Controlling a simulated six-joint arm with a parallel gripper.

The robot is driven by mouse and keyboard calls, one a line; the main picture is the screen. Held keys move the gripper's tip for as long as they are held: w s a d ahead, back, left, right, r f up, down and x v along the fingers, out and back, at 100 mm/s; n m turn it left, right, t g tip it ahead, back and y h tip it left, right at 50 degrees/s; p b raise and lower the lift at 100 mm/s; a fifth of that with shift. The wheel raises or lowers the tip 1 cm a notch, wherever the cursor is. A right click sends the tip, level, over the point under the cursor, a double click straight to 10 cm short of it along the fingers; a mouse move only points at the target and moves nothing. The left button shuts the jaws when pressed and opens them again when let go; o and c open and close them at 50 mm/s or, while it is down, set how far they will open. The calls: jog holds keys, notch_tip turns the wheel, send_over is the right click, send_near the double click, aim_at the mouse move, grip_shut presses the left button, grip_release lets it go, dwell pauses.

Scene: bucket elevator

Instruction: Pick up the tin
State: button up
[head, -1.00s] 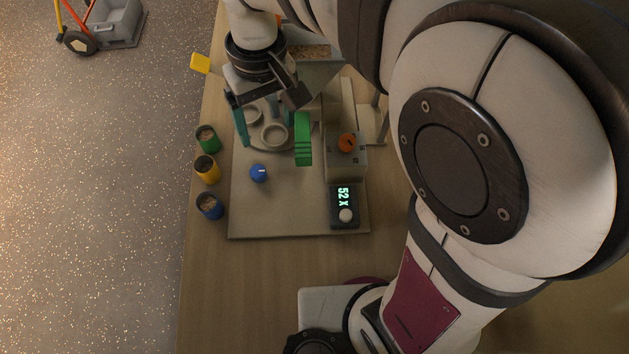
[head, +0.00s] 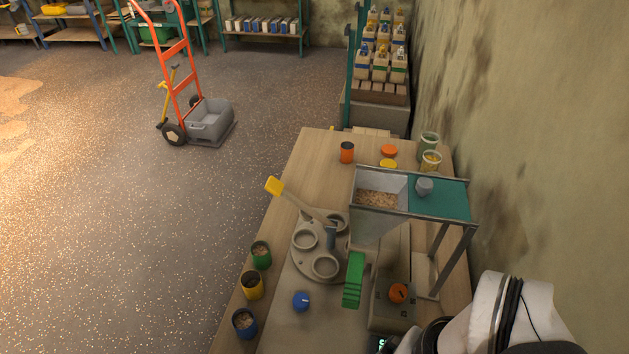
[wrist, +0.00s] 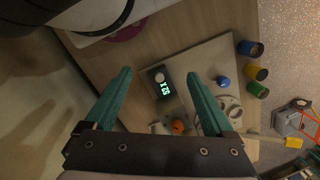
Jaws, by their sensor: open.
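Several tins stand on the table. A green tin (head: 261,257), a yellow tin (head: 252,286) and a blue tin (head: 245,324), with grainy contents, line the left edge. An orange tin (head: 347,153) stands at the back. I cannot tell which one the task means. In the wrist view the blue tin (wrist: 250,48), yellow tin (wrist: 257,72) and green tin (wrist: 256,90) show at the right, beyond my gripper's fingers. My gripper (wrist: 160,95) is open, with nothing between its teal fingers, above the table; the head view does not show it.
A round plate with cups (head: 305,239) sits beside a hopper (head: 378,199) of grain on a frame. A yellow-ended lever (head: 275,186), blue knob (head: 301,301), green bucket part (head: 354,279) and orange knob (head: 398,292) are close by. Two greenish jars (head: 430,160) stand at the back right.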

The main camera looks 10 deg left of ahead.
jog(key=w+a+g+h, duration=0.2)
jog(key=w+h, duration=0.2)
jog(key=w, duration=0.2)
jog(key=n+t+h, duration=0.1)
jog(key=t+h, duration=0.2)
jog(key=t, duration=1.2)
send_over(257, 276)
jog(key=s+a, duration=0.3)
jog(key=s, duration=0.4)
jog(key=s+a, duration=0.4)
jog(key=s, duration=0.3)
notch_tip(257, 276, down, 14)
jog(key=f, duration=0.1)
jog(key=x, duration=0.9)
jog(key=d+x, duration=0.1)
jog(key=x, duration=0.4)
jog(key=shift+w+d+r, duration=0.15)
jog(key=shift+d+r, duration=0.05)
jog(key=shift+r, duration=0.05)
grip_shut()
notch_tip(257, 276, up, 4)
jog(key=shift+r, duration=0.2)
jog(key=w+d+r, duration=0.2)
jog(key=d+r, duration=0.4)
jog(key=d, duration=0.5)
jog(key=shift+w+r, duration=0.3)
jog(key=shift+d, duration=0.15)
